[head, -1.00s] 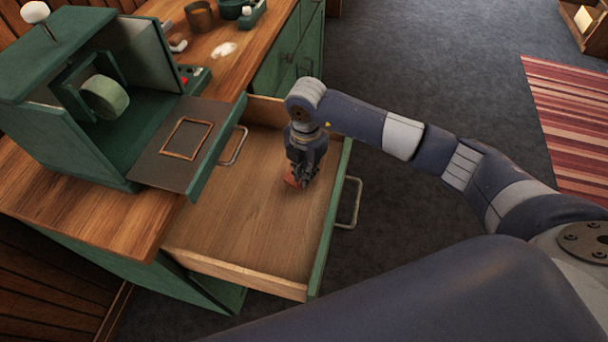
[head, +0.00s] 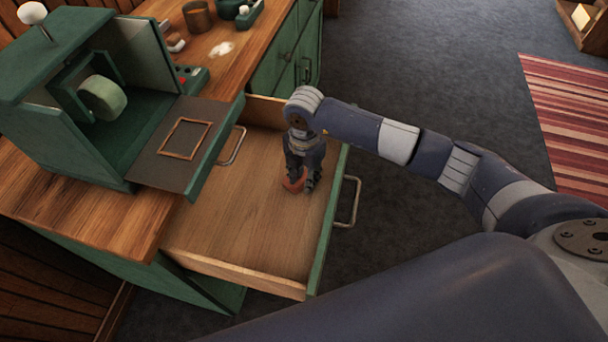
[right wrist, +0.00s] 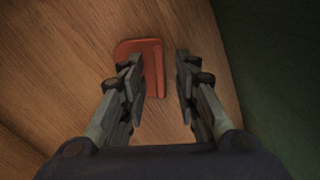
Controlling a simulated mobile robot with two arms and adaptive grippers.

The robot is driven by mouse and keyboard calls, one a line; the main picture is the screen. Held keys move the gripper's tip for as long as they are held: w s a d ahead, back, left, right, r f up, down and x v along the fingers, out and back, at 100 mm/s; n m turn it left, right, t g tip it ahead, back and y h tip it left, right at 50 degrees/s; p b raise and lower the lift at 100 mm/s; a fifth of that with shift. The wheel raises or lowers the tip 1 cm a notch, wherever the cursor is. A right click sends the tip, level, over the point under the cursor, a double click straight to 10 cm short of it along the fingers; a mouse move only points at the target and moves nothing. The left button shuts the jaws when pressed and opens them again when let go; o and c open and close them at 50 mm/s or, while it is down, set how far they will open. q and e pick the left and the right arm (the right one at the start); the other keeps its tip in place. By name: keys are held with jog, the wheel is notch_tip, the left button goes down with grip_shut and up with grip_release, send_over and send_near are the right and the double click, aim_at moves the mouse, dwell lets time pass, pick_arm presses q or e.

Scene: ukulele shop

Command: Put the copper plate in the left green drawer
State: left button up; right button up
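The copper plate (head: 294,180) is a small reddish-orange piece lying on the wooden floor of the open green drawer (head: 240,225). In the right wrist view the plate (right wrist: 150,58) lies flat, with a raised strip along its right side between the fingers. My right gripper (head: 302,188) points down into the drawer, right over the plate and partly hiding it. In the right wrist view its fingers (right wrist: 158,85) stand apart, with a gap to the strip on the right. My left gripper is not in view.
A green box with a white knob (head: 75,95) stands on the wooden counter (head: 85,210), its smaller tray (head: 185,150) jutting over the drawer. The drawer's near part is bare. Dark floor and a striped rug (head: 570,130) lie to the right.

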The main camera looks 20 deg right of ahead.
jog(key=shift+w+r, duration=0.1)
jog(key=shift+r, duration=0.45)
notch_tip(320, 180, up, 11)
jog(key=b, duration=0.1)
